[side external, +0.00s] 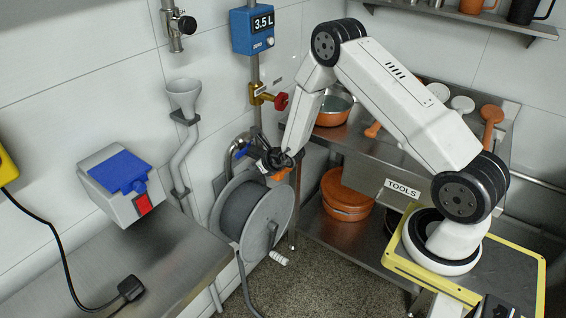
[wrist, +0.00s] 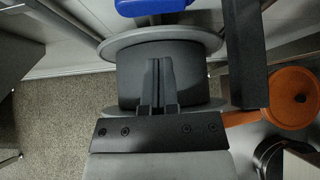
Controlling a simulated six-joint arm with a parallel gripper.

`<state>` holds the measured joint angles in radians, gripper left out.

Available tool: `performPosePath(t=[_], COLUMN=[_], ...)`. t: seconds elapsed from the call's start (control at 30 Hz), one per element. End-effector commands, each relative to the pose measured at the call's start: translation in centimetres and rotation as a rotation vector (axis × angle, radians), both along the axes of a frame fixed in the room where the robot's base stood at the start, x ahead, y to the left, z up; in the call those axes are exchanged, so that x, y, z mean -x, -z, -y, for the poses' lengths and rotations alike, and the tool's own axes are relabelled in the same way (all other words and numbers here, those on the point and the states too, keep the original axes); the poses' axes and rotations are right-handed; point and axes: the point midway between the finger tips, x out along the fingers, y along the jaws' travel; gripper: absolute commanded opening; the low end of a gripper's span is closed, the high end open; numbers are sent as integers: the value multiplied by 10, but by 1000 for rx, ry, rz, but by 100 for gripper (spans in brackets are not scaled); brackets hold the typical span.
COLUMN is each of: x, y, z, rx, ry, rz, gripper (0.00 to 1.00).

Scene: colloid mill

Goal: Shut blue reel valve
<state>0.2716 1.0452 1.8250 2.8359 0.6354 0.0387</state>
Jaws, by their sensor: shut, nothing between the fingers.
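The blue reel valve (side external: 242,151) shows as a small blue handle on the pipework just above the hose reel (side external: 228,215). My gripper (side external: 266,165) is beside it, a little to its right, and partly hides the fittings there. I cannot tell whether they touch. In the wrist view, my gripper (wrist: 158,64) is shut and empty, its fingers in front of the grey reel drum (wrist: 128,88). A blue part (wrist: 150,7), which looks like the valve handle, lies beyond the fingertips at the top edge, partly cut off.
A red-handled brass valve (side external: 270,97) and the blue 3.5 L meter (side external: 254,30) are above. A steel bench (side external: 165,260) stands left of the reel. A shelf with an orange pan (side external: 334,110) is at right; orange cookware (wrist: 292,97) shows in the wrist view.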

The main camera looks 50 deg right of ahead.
Motion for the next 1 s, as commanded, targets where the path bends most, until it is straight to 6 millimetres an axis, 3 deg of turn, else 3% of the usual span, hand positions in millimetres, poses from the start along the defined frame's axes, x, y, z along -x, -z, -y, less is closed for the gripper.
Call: performPosePath(t=[0.53,1.0], x=[-37,-35], y=[29,-8], z=[1,0], rx=[1,1], ry=[-1,-1], rz=[0,0], gripper=[0,0])
